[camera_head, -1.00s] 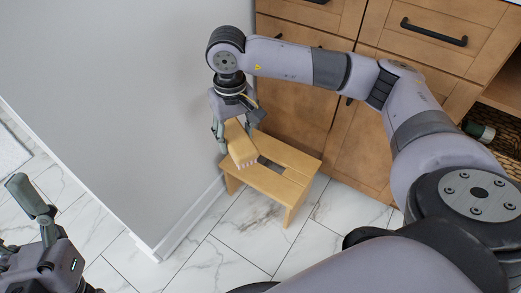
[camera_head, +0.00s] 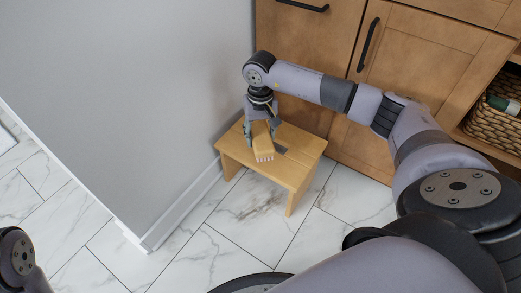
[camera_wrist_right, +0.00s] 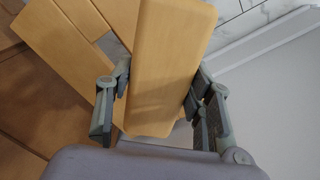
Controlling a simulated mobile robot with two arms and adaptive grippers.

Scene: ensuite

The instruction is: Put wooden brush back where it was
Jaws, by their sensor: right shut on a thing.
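The wooden brush (camera_head: 263,143) is light wood with pale bristles at its lower end. My right gripper (camera_head: 261,132) is shut on it, with a finger on each side. In the right wrist view the brush (camera_wrist_right: 167,65) stands between the two fingers of the gripper (camera_wrist_right: 158,98). A small wooden step stool (camera_head: 300,172) with a slot in its top is below and behind the brush in the head view. I cannot tell whether the brush touches the stool. Part of my left arm shows at the lower left; its gripper is out of view.
A grey wall (camera_head: 130,90) with a white baseboard (camera_head: 180,213) is left of the stool. Wooden cabinets (camera_head: 400,60) with black handles stand behind it. A wicker basket (camera_head: 492,128) sits on a shelf at the right. Marble floor (camera_head: 225,240) in front is clear.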

